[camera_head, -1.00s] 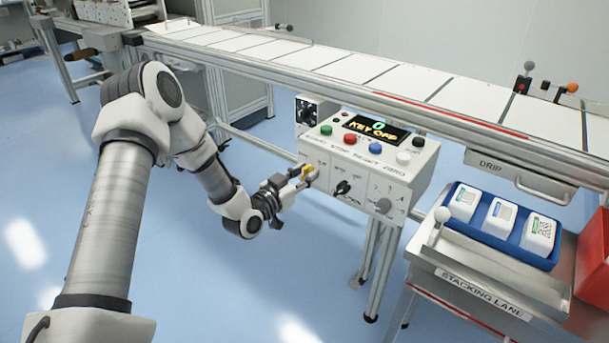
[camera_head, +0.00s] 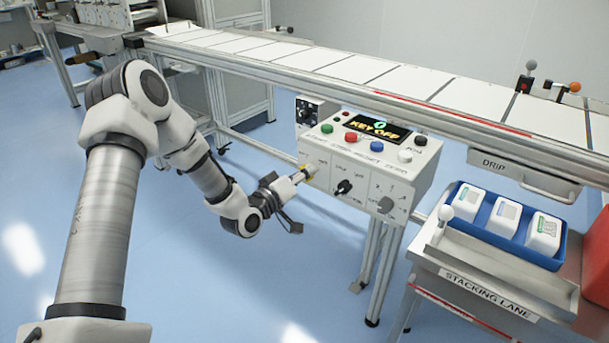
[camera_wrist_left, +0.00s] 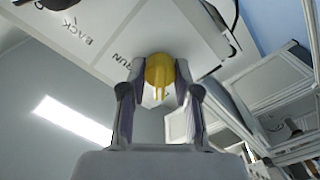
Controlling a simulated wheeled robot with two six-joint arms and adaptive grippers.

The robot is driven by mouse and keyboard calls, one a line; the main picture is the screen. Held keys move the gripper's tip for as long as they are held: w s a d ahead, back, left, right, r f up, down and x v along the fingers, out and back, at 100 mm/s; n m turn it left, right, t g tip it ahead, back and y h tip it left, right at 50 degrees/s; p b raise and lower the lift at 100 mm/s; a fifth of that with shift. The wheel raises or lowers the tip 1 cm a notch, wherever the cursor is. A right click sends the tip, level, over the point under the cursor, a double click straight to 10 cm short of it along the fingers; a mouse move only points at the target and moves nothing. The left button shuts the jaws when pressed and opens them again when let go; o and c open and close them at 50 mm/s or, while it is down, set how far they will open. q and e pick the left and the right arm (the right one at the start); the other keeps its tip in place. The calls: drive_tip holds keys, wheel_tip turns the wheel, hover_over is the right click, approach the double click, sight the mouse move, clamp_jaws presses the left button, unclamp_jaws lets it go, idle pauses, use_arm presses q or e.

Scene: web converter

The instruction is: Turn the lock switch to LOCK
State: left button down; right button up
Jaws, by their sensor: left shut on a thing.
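The control box (camera_head: 365,160) has a yellow switch knob (camera_head: 311,170) at the left of its front panel; I cannot read a LOCK label beside it. My left gripper (camera_head: 304,175) is at this knob and shut on it, hiding much of it in the head view. In the left wrist view the yellow knob (camera_wrist_left: 160,72) sits between the two fingertips, against the panel, where the words BACK and RUN show. A black selector (camera_head: 343,187) and a grey knob (camera_head: 385,204) are to its right. My right gripper is out of view.
The display (camera_head: 376,129) reads KEY OFF, above several coloured buttons. The conveyor (camera_head: 400,85) runs behind and above the box. A stacking lane table (camera_head: 480,265) with a blue tray (camera_head: 551,263) stands at right. The floor at front left is clear.

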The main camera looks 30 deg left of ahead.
use_arm(q)
drive_tip(key=shift+n, duration=0.3)
drive_tip(key=c, duration=0.9)
unclamp_jaws()
drive_tip(key=shift+o, duration=0.2)
drive_tip(key=s+a, duration=0.1)
drive_tip(key=s, duration=1.1)
